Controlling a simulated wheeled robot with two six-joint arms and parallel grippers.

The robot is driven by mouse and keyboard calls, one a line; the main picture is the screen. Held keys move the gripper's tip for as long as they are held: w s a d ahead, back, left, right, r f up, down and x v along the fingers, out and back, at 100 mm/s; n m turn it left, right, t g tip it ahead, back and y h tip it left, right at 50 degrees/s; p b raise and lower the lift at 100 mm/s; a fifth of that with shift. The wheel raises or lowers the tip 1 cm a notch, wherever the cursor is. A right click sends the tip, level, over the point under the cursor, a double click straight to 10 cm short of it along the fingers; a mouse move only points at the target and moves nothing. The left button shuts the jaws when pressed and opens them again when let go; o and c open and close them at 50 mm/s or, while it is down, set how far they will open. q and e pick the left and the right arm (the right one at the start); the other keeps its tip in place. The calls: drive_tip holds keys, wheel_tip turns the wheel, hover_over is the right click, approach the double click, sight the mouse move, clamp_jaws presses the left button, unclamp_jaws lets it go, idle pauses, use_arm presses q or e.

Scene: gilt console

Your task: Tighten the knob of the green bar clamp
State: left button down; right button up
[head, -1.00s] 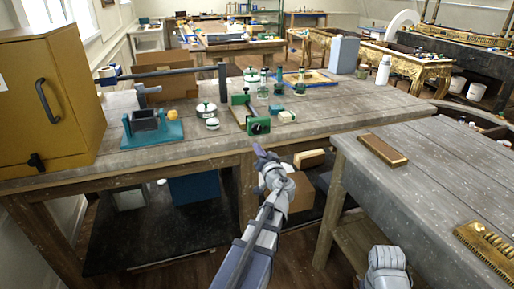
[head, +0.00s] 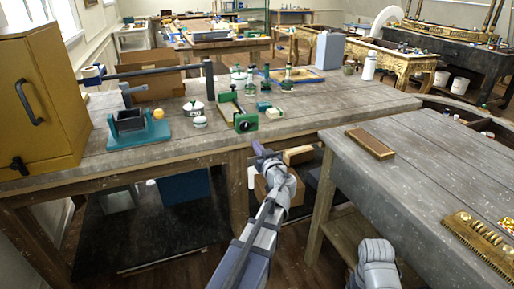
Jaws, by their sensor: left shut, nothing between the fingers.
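The green bar clamp (head: 246,122) lies on the wooden workbench near its front edge, with a dark round knob on the green block facing me. Its bar and other green end reach back over the bench. My left gripper (head: 260,150) is in front of and just below the bench edge, a short way under the clamp. It is shut and empty, apart from the clamp. At the lower right a grey part of my right arm shows, but its gripper fingers are not visible.
A teal vise (head: 138,130) and a yellow cabinet (head: 40,95) stand at the left. White lidded jars (head: 194,107) and green-topped bottles (head: 287,80) stand around the clamp. A second table (head: 440,165) at the right bears a wooden block (head: 369,143).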

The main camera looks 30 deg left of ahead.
sight(244, 126)
use_arm(q)
drive_tip(key=shift+x, duration=3.4)
